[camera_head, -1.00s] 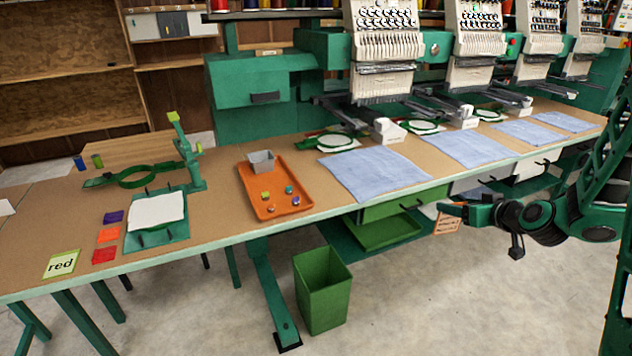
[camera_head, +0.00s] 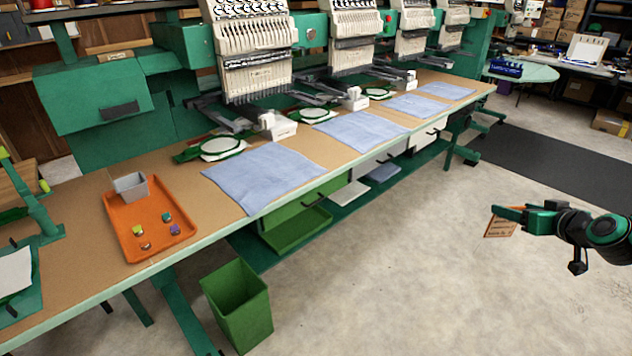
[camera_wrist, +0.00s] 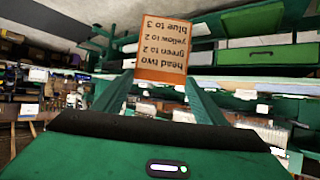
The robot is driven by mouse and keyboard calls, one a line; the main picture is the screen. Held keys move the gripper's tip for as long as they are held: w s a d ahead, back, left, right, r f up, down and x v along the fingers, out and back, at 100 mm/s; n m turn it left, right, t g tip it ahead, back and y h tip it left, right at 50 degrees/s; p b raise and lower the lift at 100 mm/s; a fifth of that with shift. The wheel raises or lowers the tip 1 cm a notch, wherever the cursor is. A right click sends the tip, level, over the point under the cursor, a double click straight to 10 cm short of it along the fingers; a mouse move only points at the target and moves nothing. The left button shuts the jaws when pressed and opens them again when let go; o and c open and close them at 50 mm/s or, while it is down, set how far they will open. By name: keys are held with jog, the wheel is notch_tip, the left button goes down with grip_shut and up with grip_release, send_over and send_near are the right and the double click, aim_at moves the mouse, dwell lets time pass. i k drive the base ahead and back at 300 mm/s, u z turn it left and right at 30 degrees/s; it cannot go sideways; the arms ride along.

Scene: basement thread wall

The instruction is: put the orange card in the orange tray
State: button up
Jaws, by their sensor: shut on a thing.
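The orange card (camera_head: 499,225) hangs from my gripper (camera_head: 518,213) at the right, held over open floor away from the table. In the wrist view the orange card (camera_wrist: 161,45) shows upside-down lettering that starts "head two", between the fingertips of my gripper (camera_wrist: 159,82). My gripper is shut on it. The orange tray (camera_head: 150,213) lies on the table at the left, far from my gripper. It holds a grey bin (camera_head: 131,187) and several small coloured pieces.
Blue cloths (camera_head: 265,177) lie along the long table below the embroidery heads (camera_head: 250,55). A green bin (camera_head: 237,305) stands on the floor in front. A green drawer or tray (camera_head: 297,230) is under the table. The floor between table and arm is clear.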

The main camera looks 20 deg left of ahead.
aim_at(144, 208)
jog(key=k, duration=1.8)
jog(key=u, duration=1.75)
jog(key=i, duration=1)
jog(key=u, duration=0.05)
